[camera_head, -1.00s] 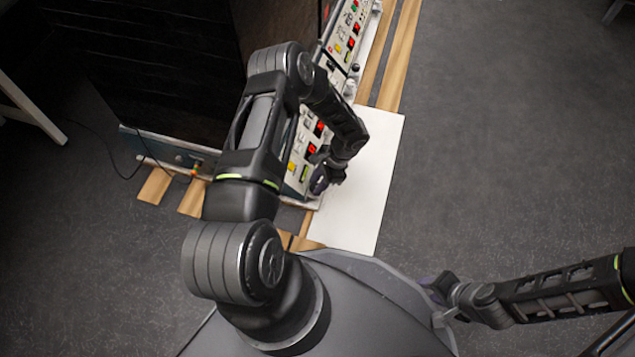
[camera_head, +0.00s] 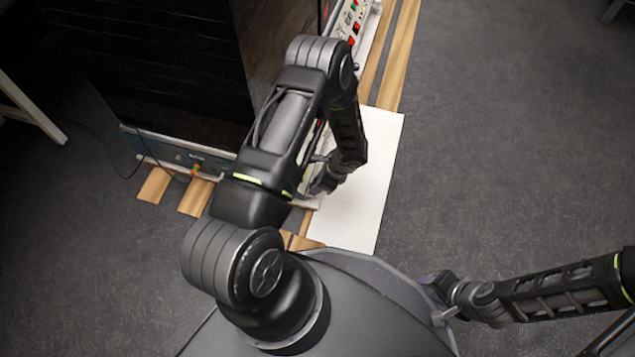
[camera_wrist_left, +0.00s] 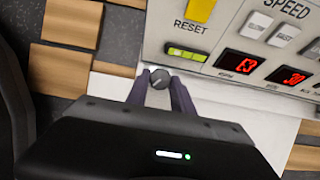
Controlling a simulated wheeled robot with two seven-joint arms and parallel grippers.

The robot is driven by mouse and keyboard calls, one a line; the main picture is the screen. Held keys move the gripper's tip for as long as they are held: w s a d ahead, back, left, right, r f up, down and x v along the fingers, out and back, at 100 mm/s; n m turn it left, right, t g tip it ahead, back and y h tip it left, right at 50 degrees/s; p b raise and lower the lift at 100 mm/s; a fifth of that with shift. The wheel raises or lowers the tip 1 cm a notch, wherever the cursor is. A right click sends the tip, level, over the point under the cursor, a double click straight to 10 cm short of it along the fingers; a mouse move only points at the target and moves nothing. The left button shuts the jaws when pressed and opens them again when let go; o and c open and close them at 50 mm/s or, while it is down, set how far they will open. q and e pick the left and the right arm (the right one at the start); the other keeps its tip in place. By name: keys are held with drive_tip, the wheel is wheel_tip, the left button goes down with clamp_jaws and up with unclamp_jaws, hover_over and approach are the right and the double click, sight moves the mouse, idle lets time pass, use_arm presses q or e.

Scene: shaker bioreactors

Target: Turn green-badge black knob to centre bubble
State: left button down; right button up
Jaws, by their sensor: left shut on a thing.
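The round black knob (camera_wrist_left: 160,77) sits at the foot of the control panel in the left wrist view, below a yellow-green bubble vial (camera_wrist_left: 186,53). My left gripper (camera_wrist_left: 161,80) is shut on this knob, with a purple-grey finger on each side. I cannot tell where the bubble lies, and no green badge shows beside the knob. In the head view my left gripper (camera_head: 322,186) is at the panel's near corner, and my forearm hides the knob. My right gripper (camera_head: 440,296) is away at the lower right, its jaws too small to read.
The control panel (camera_wrist_left: 222,40) carries a yellow RESET switch (camera_wrist_left: 200,10) and red displays (camera_wrist_left: 238,62). A dark cabinet (camera_head: 150,70) stands behind. A white board (camera_head: 365,190) and wooden slats (camera_head: 395,65) lie on the floor. Open floor (camera_head: 500,150) is clear at right.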

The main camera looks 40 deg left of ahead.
use_arm(q)
drive_tip(key=shift+s+m+t+b, duration=0.1)
drive_tip(key=shift+m+t+b, duration=0.2)
drive_tip(key=shift+m, duration=0.7)
drive_tip(key=shift+f+m+t+b, duration=0.15)
drive_tip(key=shift+m+t+b, duration=0.25)
drive_tip(key=shift+m+b, duration=0.4)
drive_tip(key=shift+s+m+t+b, duration=0.15)
drive_tip(key=shift+m+t+b, duration=0.25)
drive_tip(key=shift+m+b, duration=0.65)
drive_tip(key=shift+m+t+b, duration=0.3)
drive_tip(key=shift+m, duration=0.55)
drive_tip(key=shift+a, duration=0.1)
drive_tip(key=shift+r, duration=0.2)
drive_tip(key=c, duration=1.4)
unclamp_jaws()
